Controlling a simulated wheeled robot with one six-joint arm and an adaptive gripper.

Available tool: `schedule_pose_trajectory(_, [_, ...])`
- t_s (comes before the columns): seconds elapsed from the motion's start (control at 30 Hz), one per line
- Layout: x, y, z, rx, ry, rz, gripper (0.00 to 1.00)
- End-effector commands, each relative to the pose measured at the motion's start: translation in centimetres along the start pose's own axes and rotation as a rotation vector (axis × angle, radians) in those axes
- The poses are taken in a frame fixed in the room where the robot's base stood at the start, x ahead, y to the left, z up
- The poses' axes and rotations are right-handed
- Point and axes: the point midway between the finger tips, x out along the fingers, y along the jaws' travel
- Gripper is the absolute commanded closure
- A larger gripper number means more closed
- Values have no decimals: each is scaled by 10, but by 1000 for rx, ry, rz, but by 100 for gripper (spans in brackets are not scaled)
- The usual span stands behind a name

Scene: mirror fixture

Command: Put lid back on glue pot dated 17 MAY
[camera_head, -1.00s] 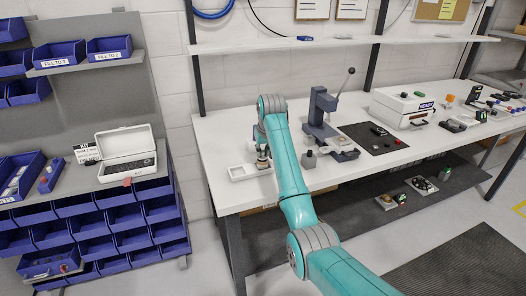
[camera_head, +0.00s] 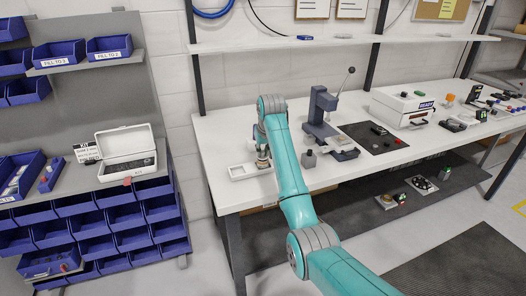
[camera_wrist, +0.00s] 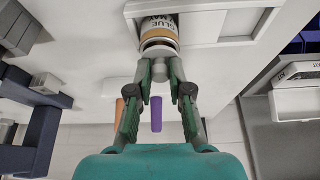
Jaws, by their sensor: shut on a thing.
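The glue pot (camera_wrist: 158,26) shows in the wrist view just beyond my fingertips, with a gold and white label. "GLUE" and "MAY" can be read on it; the day number is not clear. A dark reddish band (camera_wrist: 158,46) shows at its near end. My gripper (camera_wrist: 160,70) is shut on a small greyish round piece, which looks like the lid, lined up with the pot's near end. I cannot tell whether lid and pot touch. In the head view my gripper (camera_head: 262,162) points down at the bench's left end, and the pot is mostly hidden.
A white tray (camera_head: 238,173) with a recess lies beside my gripper. A dark lever press (camera_head: 320,115) and a small grey block (camera_head: 310,159) stand to the right. A black mat (camera_head: 375,143) lies farther right. Blue bins stand left of the bench (camera_head: 228,205).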

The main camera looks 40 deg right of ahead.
Motion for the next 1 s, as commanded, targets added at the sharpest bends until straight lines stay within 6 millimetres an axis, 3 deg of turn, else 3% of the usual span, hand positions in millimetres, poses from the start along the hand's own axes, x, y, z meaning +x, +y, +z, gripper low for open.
schedule_pose_trajectory(0.3, [0,0,0,0,0,0,95])
schedule_pose_trajectory(0.33, [0,0,0,0,0,0,79])
schedule_pose_trajectory(0.43, [0,0,0,0,0,0,54])
schedule_pose_trajectory(0.67, [0,0,0,0,0,0,52])
schedule_pose_trajectory(0.77, [0,0,0,0,0,0,27])
schedule_pose_trajectory(1.0, [0,0,0,0,0,0,27])
